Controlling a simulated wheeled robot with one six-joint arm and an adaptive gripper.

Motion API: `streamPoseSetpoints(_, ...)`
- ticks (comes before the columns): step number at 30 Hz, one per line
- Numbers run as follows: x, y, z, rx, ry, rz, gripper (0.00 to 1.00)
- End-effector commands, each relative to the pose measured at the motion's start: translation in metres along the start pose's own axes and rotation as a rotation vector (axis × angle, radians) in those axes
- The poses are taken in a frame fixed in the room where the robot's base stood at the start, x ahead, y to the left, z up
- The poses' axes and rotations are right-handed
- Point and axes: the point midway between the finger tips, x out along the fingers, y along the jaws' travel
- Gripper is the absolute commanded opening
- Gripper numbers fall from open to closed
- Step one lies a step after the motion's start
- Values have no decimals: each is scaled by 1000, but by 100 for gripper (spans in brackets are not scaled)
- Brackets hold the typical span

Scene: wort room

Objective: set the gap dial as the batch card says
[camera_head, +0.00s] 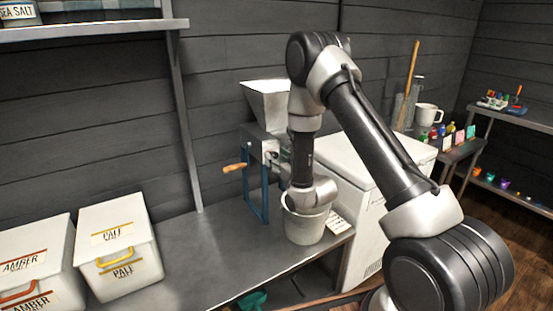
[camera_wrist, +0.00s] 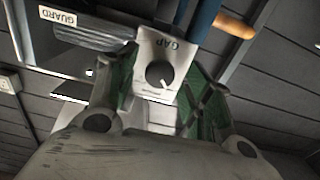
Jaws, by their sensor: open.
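The gap dial is a dark round knob (camera_wrist: 159,74) with a white pointer mark, on a pale plate (camera_wrist: 151,45) lettered GAP in the wrist view. The pointer is toward the lower right of the picture. My gripper (camera_wrist: 158,100) is open, its green-padded fingers on either side of the plate's lower part; I cannot tell whether they touch the knob. In the head view the mill (camera_head: 262,143) has a pale hopper and blue legs; my wrist hides the dial and fingers. A small white printed card (camera_head: 340,222) lies on the bench, its text too small to read.
A pale bucket (camera_head: 304,226) stands on the bench below my wrist. The mill's wooden crank handle (camera_head: 235,168) sticks out left. A GUARD label (camera_wrist: 58,16) is near the dial. PALE (camera_head: 118,250) and AMBER (camera_head: 38,265) bins stand left, with clear bench between them and the mill.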

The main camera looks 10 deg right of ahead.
Motion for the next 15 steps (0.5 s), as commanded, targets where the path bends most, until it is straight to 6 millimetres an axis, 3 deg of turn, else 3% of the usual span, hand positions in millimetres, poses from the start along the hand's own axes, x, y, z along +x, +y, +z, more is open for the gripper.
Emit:
streamPoseSetpoints(9, -68, 0, 1, 1, -5, 1, 51)
streamPoseSetpoints(15, -101, 0, 1, 0, -4, 0, 51)
